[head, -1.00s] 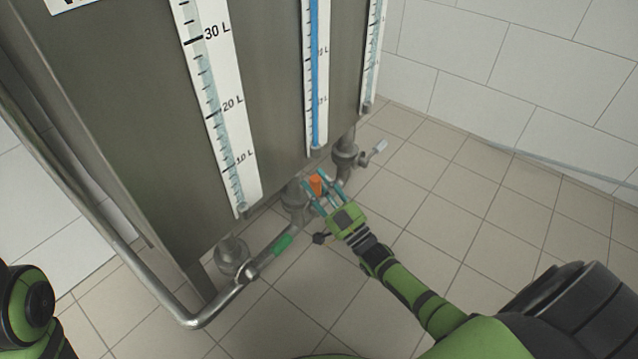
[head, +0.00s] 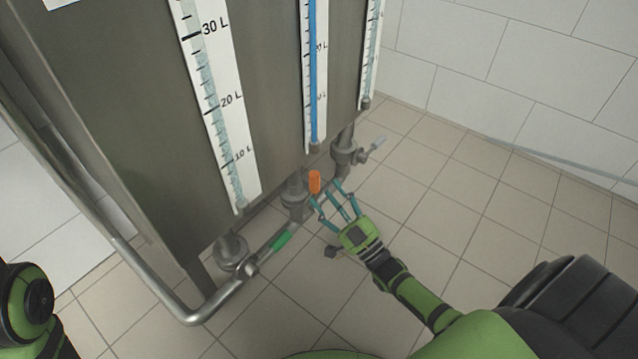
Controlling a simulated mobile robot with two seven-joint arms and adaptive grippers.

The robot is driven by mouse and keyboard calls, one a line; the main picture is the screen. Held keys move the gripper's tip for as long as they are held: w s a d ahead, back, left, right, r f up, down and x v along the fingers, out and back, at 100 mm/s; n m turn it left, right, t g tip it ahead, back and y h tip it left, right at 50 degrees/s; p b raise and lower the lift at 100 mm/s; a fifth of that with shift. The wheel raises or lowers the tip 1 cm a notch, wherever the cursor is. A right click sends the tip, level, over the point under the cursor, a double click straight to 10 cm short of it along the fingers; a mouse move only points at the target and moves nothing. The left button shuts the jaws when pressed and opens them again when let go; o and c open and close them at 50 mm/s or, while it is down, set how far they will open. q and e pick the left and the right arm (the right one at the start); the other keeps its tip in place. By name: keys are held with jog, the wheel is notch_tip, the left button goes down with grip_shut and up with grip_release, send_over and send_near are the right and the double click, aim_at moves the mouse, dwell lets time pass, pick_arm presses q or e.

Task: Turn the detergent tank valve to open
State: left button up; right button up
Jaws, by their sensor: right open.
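An orange valve handle (head: 314,182) stands out near the middle pipe outlet (head: 295,195), below the tank's blue-filled level gauge (head: 314,80). No label shows which valve is the detergent one. My right gripper (head: 325,191) is open and empty, with its teal fingers just right of and below the orange handle. The handle appears clear of the fingers, though I cannot tell whether the left fingertip touches it. My left gripper is out of view; only part of my left arm shows at the lower left.
A green handle (head: 281,240) lies along the pipe on the left, and a pale grey handle (head: 377,143) sits on the valve at the right. The steel tank (head: 110,120) stands above the pipes. Tiled floor (head: 450,210) is clear to the right.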

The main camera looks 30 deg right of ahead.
jog(key=v, duration=0.7)
jog(key=shift+a+r, duration=0.1)
jog(key=shift+r, duration=0.1)
